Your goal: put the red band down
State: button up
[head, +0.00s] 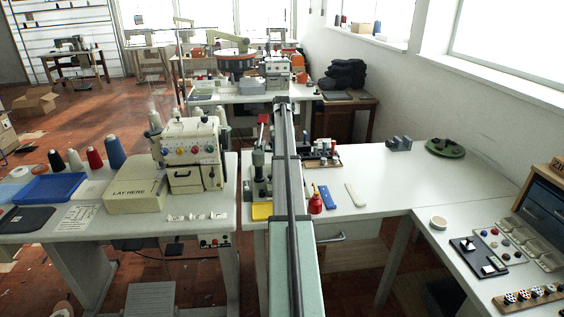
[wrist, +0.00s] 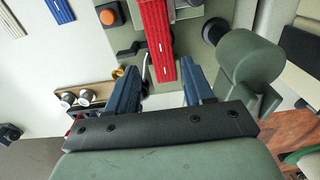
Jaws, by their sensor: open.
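In the wrist view the red band (wrist: 156,35) runs down from the top edge over the grey-green plate of the buttonhole machine (wrist: 190,35), and its lower end reaches toward the gap between my fingers. A short pale mark shows on it. My gripper (wrist: 160,85) is open, with blue fingers on either side of that gap. I cannot tell whether the band touches a finger. In the head view my arm rises through the middle and covers part of the machine (head: 258,185); the band cannot be made out there.
A tray of small parts (head: 325,160) stands behind. The white table (head: 400,190) is clear to the right. An overlock machine (head: 190,150) stands left.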

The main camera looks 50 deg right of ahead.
jog(key=shift+r, duration=2.65)
